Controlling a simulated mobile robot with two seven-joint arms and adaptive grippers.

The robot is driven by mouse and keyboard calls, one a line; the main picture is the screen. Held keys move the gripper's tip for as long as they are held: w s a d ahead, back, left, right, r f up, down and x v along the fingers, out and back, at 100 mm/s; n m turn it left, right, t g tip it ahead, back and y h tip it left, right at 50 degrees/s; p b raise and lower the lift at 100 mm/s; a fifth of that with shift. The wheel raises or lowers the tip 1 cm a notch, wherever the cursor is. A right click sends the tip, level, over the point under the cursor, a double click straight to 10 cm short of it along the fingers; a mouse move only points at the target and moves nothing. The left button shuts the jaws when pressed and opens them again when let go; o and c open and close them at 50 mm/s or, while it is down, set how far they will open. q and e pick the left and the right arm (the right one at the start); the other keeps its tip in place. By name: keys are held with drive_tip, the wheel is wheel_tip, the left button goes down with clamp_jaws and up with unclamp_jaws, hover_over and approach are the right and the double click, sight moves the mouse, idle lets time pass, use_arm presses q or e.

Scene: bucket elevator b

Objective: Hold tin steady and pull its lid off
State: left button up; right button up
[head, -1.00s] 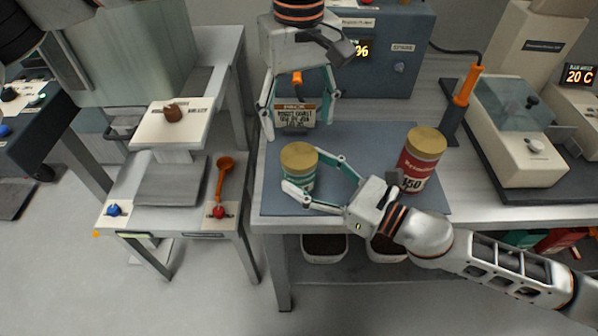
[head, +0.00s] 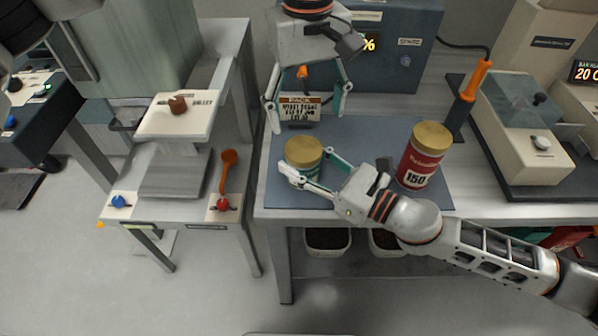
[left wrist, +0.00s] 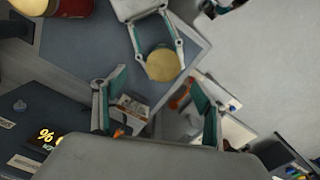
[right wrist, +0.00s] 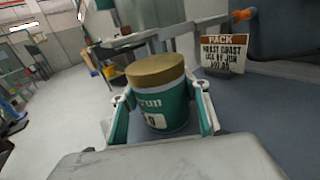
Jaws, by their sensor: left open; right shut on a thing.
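A green tin with a gold lid stands upright on the blue-grey mat (head: 395,135); its lid (head: 304,152) is on, and the tin's green body (right wrist: 160,112) shows in the right wrist view. My right gripper (head: 307,178) is shut on the tin's body, one finger on each side, below the lid. My left gripper (head: 306,108) is open and empty, pointing down above and behind the tin. In the left wrist view its open fingers (left wrist: 158,105) are apart from the lid. A red tin (head: 421,162) with a gold lid and the number 150 stands to the right.
A small sign headed PACK (head: 300,107) stands behind the green tin. An orange-handled tool (head: 472,82) stands in a dark holder at the right, beside a cream machine (head: 525,150). A side table at the left holds an orange scoop (head: 227,170).

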use_arm(q)
drive_tip(key=s+d+r+m+g+h, duration=0.1)
drive_tip(key=s+d+r+h, duration=0.3)
drive_tip(key=d, duration=0.6)
drive_tip(key=s+d+f+m+h, duration=0.15)
drive_tip(key=d+h, duration=0.35)
drive_tip(key=d, duration=0.5)
drive_tip(key=s+d+r+n+g+h, duration=0.1)
drive_tip(key=s+d+r+h, duration=0.2)
drive_tip(key=s+h, duration=0.3)
drive_tip(key=s+d+r+n+g+h, duration=0.1)
drive_tip(key=s+d+r+n+h, duration=0.1)
drive_tip(key=s+r+h, duration=0.25)
drive_tip(key=w+a+r+n+t+h, duration=0.25)
drive_tip(key=a+n+t, duration=0.35)
drive_tip(key=n+t, duration=0.5)
drive_tip(key=n+t+y, duration=0.7)
drive_tip(key=n+y, duration=1.1)
drive_tip(key=y, duration=0.1)
approach(302, 155)
drive_tip(key=shift+t, duration=0.3)
drive_tip(key=x, duration=1.2)
drive_tip(key=shift+s+f, duration=0.1)
drive_tip(key=shift+f, duration=0.25)
